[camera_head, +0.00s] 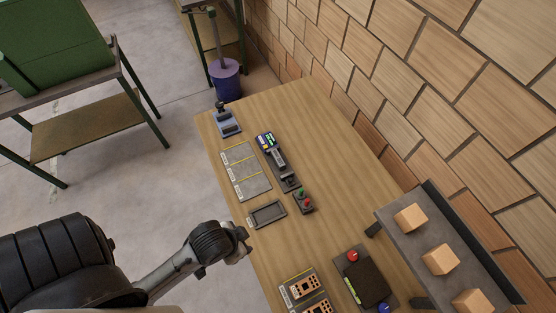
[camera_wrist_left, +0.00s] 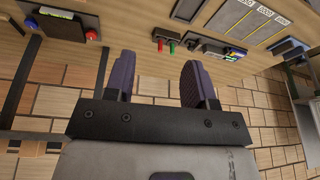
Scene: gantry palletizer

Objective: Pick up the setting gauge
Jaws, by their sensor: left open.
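No object is clearly recognisable as the setting gauge. The likeliest one is a long dark device (camera_head: 279,160) with a lit yellow-green and blue end, lying on the wooden table (camera_head: 330,150); it also shows in the left wrist view (camera_wrist_left: 210,47). My left gripper (camera_head: 243,243) is over the table's left edge, nearer than the device and well apart from it. In the left wrist view its two purple fingers (camera_wrist_left: 158,82) stand apart with nothing between them. My right gripper is in neither view.
A small red-and-green control box (camera_head: 302,201), an empty dark tray (camera_head: 267,214), grey marked plates (camera_head: 246,172) and a blue stand (camera_head: 228,123) share the table. A shelf with wooden blocks (camera_head: 440,260) stands right.

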